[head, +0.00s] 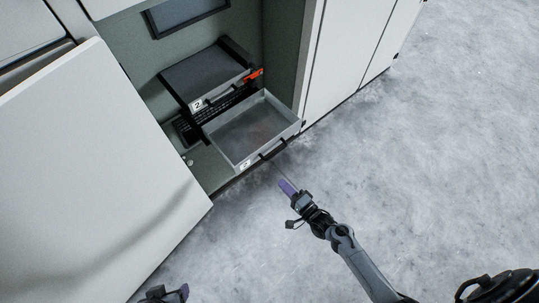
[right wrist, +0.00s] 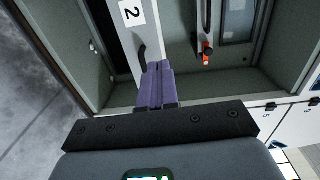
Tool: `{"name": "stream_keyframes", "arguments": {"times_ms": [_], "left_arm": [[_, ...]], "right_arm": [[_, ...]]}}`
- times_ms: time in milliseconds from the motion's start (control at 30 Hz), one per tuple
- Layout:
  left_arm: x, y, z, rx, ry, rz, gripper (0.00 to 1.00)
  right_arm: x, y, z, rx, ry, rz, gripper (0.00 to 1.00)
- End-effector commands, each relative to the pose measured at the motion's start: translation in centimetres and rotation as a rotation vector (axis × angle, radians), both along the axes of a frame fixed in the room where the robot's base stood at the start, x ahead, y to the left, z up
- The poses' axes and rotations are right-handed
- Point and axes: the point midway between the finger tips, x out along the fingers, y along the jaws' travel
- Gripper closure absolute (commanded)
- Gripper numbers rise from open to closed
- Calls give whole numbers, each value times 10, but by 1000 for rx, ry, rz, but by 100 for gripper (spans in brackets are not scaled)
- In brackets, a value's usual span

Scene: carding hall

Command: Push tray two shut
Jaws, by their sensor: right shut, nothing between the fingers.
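Tray two (head: 283,141) is the lower, pulled-out grey tray inside the open cabinet. It looks empty, with a dark handle on its front. In the right wrist view its pale front (right wrist: 124,45) bears a label reading 2. My right gripper (head: 287,186) is shut and empty, its purple fingers just outside the tray front. In the right wrist view the fingers (right wrist: 157,68) overlap the tray front beside the handle. The head view shows a small gap there; contact is unclear. My left gripper (head: 170,294) is at the bottom edge, mostly cut off.
An upper tray unit (head: 205,73) sits above and behind, with a label and an orange-red piece (head: 253,75) at its right end. The open cabinet door (head: 85,170) stands at the left. Closed white doors (head: 345,45) lie right. The grey floor is clear.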

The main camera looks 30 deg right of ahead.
Motion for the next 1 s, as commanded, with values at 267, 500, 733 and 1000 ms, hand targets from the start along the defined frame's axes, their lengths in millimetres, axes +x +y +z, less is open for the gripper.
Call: {"name": "stream_keyframes", "arguments": {"times_ms": [267,500,733,1000], "left_arm": [[0,4,-42,12,0,-1,34],[0,5,-52,17,0,-6,34],[0,1,-70,3,-1,-1,34],[0,0,-94,1,0,3,34]], "right_arm": [[20,1,-25,6,-37,-5,100],[37,4,-26,5,-45,-5,100],[73,14,-27,7,-47,-4,100],[121,26,-27,6,-46,-4,100]]}}
